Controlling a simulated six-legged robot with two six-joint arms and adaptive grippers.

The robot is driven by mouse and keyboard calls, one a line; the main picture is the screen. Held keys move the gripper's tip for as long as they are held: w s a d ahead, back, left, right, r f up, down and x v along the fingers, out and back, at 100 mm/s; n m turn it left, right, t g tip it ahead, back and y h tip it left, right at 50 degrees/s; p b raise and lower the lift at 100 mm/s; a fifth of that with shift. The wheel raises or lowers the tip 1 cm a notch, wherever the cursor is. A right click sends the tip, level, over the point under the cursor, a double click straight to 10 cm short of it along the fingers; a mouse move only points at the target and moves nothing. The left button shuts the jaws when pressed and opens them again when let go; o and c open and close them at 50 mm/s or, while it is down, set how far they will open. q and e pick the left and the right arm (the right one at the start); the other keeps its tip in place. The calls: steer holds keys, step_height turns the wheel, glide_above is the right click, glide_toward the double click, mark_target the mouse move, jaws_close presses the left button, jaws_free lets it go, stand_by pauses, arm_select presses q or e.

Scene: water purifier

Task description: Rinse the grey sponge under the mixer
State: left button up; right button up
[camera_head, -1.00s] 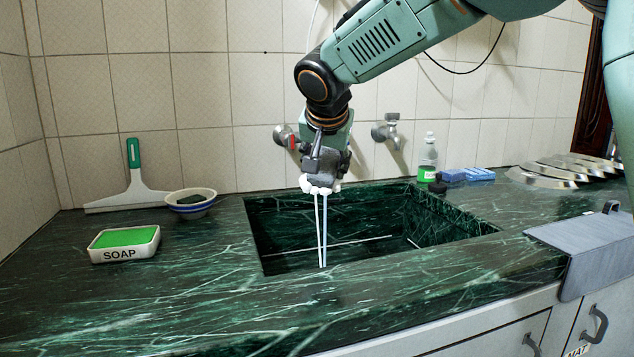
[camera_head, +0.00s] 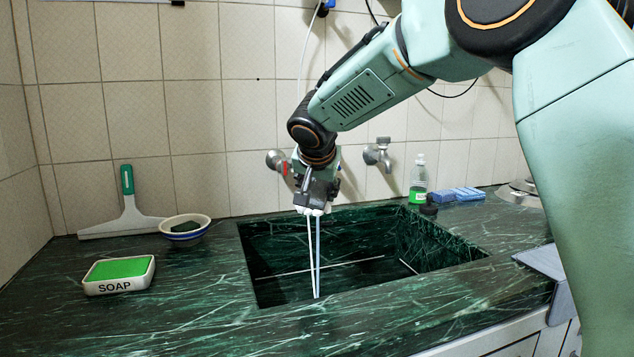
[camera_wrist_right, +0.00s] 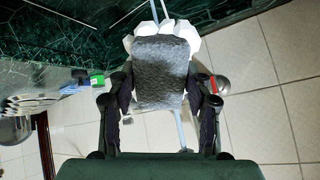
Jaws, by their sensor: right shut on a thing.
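The grey sponge (camera_wrist_right: 160,72) is clamped between the two fingers of my right gripper (camera_head: 316,196), shown close up in the wrist view. In the head view the gripper hangs above the green marble sink (camera_head: 272,291), in front of the wall tap (camera_head: 279,161) with a red mark. White lumps (camera_head: 311,211) gather at the lower end of the sponge. Two thin pale strands (camera_head: 312,255), which look like running water, drop from there to the front of the sink. The tap's outlet is hidden behind the gripper. My left gripper is not in view.
A second wall tap (camera_head: 378,154) is to the right. A green-labelled bottle (camera_head: 418,182) and blue sponges (camera_head: 462,195) stand right of the sink. A soap dish (camera_head: 118,287), a bowl (camera_head: 187,239) and a squeegee (camera_head: 126,222) are on the left counter.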

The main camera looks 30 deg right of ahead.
steer(key=shift+w+d+r+p, duration=0.1)
steer(key=shift+w+d+p, duration=0.5)
steer(key=shift+w+p, duration=0.4)
steer(key=shift+w+d+r+p, duration=0.1)
steer(key=shift+w+d+p, duration=0.6)
steer(key=shift+p, duration=0.4)
steer(key=shift+w+d+f+p, duration=0.1)
steer(key=shift+w+d+p, duration=0.35)
steer(key=shift+w+p, duration=0.35)
steer(key=shift+w+d+f+p, duration=0.1)
steer(key=shift+w+d+p, duration=0.35)
steer(key=shift+w+p, duration=0.3)
steer(key=shift+w+d+p, duration=0.45)
steer(key=shift+w+p, duration=0.25)
steer(key=shift+p, duration=0.1)
steer(key=shift+s+d, duration=0.1)
steer(key=shift+s+d+b, duration=0.25)
steer(key=shift+d+b, duration=0.15)
steer(key=shift+b, duration=0.15)
